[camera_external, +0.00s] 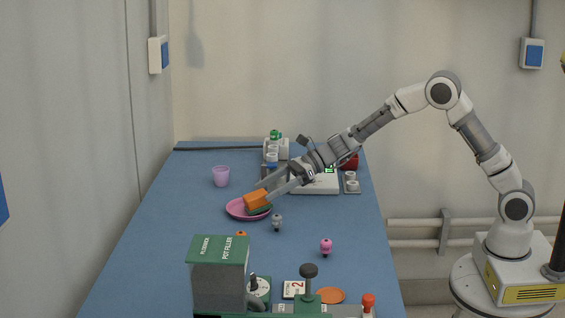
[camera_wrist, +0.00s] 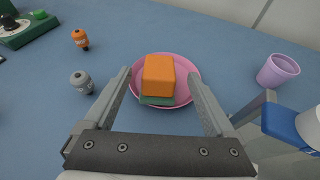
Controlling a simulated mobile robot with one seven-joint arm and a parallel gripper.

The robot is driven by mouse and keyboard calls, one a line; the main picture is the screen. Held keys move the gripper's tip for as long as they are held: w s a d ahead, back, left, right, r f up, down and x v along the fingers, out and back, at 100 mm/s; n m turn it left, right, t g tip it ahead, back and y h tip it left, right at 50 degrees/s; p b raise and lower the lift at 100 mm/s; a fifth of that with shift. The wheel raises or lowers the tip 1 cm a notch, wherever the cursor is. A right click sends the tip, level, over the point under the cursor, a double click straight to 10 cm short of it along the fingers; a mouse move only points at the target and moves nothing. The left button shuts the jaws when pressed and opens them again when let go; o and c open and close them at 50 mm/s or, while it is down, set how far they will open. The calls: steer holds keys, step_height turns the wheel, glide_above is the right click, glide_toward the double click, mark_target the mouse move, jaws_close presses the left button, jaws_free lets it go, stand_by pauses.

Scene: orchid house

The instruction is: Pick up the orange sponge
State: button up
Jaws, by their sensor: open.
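The orange sponge (camera_wrist: 159,75) is a block that sits on a green piece (camera_wrist: 158,101) on a pink plate (camera_wrist: 191,68) in the wrist view. In the external view the sponge (camera_external: 256,199) shows on the pink plate (camera_external: 236,209) at the middle of the blue table. My gripper (camera_wrist: 163,80) is open, with one finger to the left and one to the right of the sponge. No contact between the fingers and the sponge is clear. In the external view my gripper (camera_external: 262,192) reaches down to the plate from the right, and its fingers partly cover the sponge.
A purple cup (camera_wrist: 278,70) stands right of the plate. Grey (camera_wrist: 81,82) and orange (camera_wrist: 80,38) small bulb-shaped items stand to its left. A green pot-filler machine (camera_external: 218,272) stands at the near edge. A scale-like white device (camera_external: 315,184) is behind the arm.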

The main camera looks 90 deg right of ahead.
mark_target(245, 203)
steer(key=shift+x, duration=0.9)
steer(key=b+x, duration=0.1)
steer(key=x, duration=0.3)
steer(key=shift+s+a+f, duration=0.1)
steer(key=shift+f, duration=0.05)
steer(key=shift+w+a+f+b, duration=0.15)
steer(key=shift+w+a+b, duration=0.15)
steer(key=shift+w, duration=0.3)
steer(key=shift+d, duration=0.1)
steer(key=shift+c, duration=0.2)
jaws_close()
